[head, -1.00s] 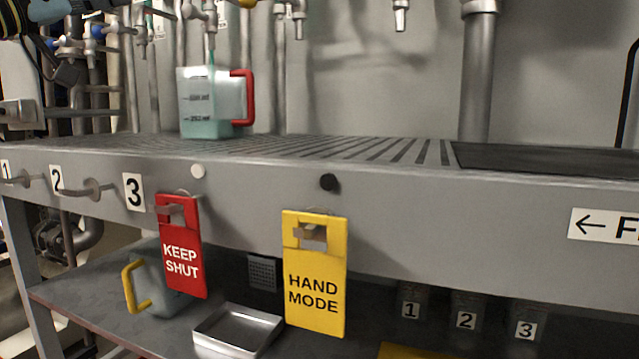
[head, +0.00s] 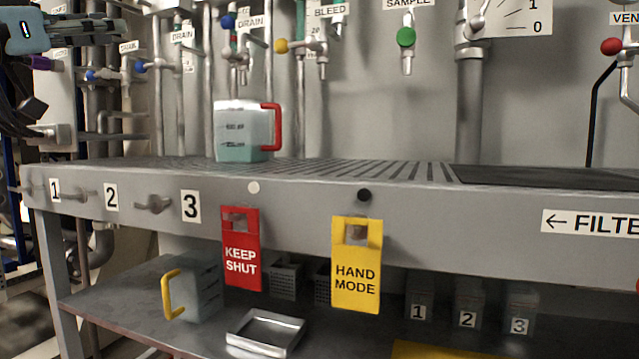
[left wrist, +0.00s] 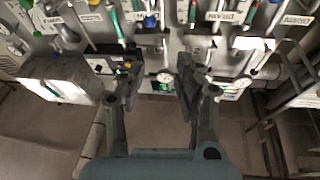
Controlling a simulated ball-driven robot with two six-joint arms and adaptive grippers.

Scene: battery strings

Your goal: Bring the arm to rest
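My left gripper (head: 122,30) is at the upper left of the head view, in front of the pipes and above the left end of the bench. In the left wrist view its two dark fingers (left wrist: 157,75) stand apart with nothing between them, so it is open and empty. Pipes and labelled valves show beyond the fingers there, apparently at some distance. My right gripper is in neither view.
A jug (head: 242,132) with a red handle and greenish liquid stands on the slatted bench (head: 480,200). A red KEEP SHUT tag (head: 241,250) and a yellow HAND MODE tag (head: 357,265) hang from its front. A yellow-handled jug (head: 195,288) and metal tray (head: 265,333) are below.

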